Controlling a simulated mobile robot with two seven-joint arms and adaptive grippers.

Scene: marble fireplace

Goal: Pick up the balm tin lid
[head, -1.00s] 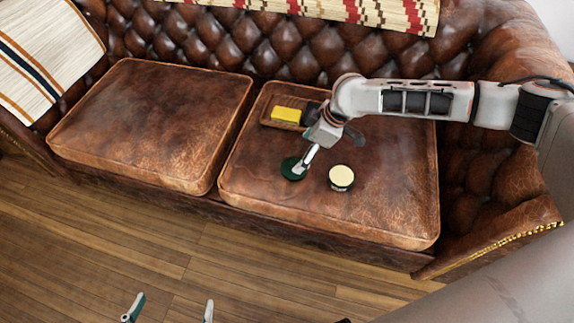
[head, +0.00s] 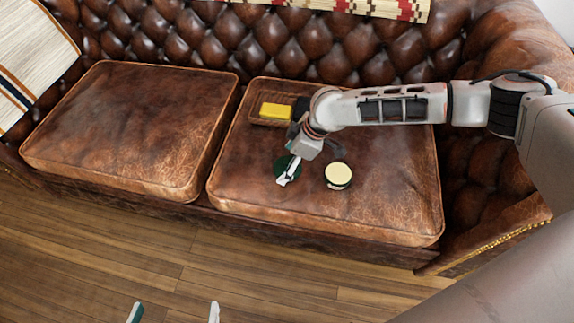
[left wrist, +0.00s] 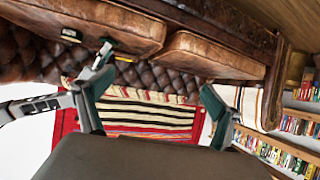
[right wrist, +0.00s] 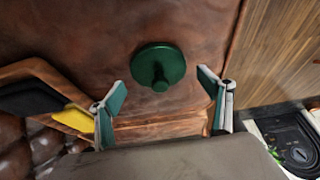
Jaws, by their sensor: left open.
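The balm tin lid (head: 280,164) is a dark green disc on the right seat cushion, partly covered by my right gripper in the head view. In the right wrist view the lid (right wrist: 172,60) shows a round knob facing the camera. My right gripper (head: 288,174) is over the lid; its fingers (right wrist: 163,90) are spread and empty, with the lid beyond the gap between them. The balm tin (head: 338,176), with a cream top and dark side, stands just right of the lid. My left gripper (head: 175,312) is open and empty over the floor; it also shows in the left wrist view (left wrist: 155,73).
A brown tray (head: 262,120) at the back of the right cushion holds a yellow block (head: 277,111) and something black (right wrist: 35,98). The tufted sofa back (head: 210,45) rises behind. The left cushion (head: 125,130) is bare.

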